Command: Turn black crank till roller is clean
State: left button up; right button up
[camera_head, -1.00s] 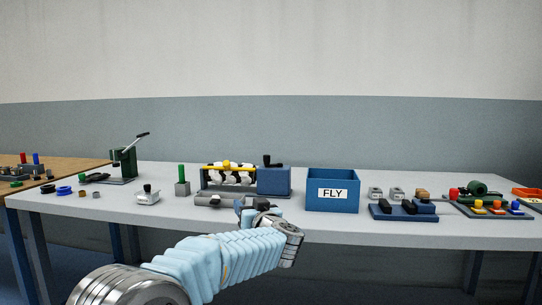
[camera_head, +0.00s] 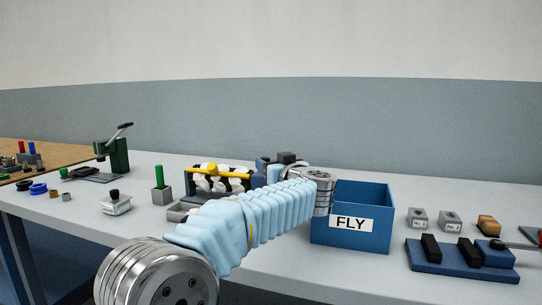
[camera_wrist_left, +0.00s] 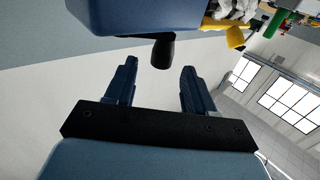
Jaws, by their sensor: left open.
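The roller (camera_head: 222,184), white with dark patches, sits in a frame under a yellow bar (camera_head: 232,174). Its blue housing is mostly hidden behind my left arm in the head view; a blue block, apparently this housing, fills the top of the wrist view (camera_wrist_left: 130,14). The black crank's handle (camera_wrist_left: 162,52) hangs below that block in the wrist view. My left gripper (camera_wrist_left: 159,70) is open, its fingers on either side of the handle's line, the handle near the fingertips. I see no contact. The right gripper is out of view.
A blue FLY bin (camera_head: 377,240) stands close to the right of my left wrist. A green-handled block (camera_head: 161,190) and a grey, black-knobbed block (camera_head: 116,205) stand left of the roller. A blue base with black blocks (camera_head: 440,262) lies at right.

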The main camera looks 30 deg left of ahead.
aim_at(262, 158)
pick_arm(q)
jog(key=p+x, duration=0.1)
jog(key=x, duration=0.6)
jog(key=c, duration=1)
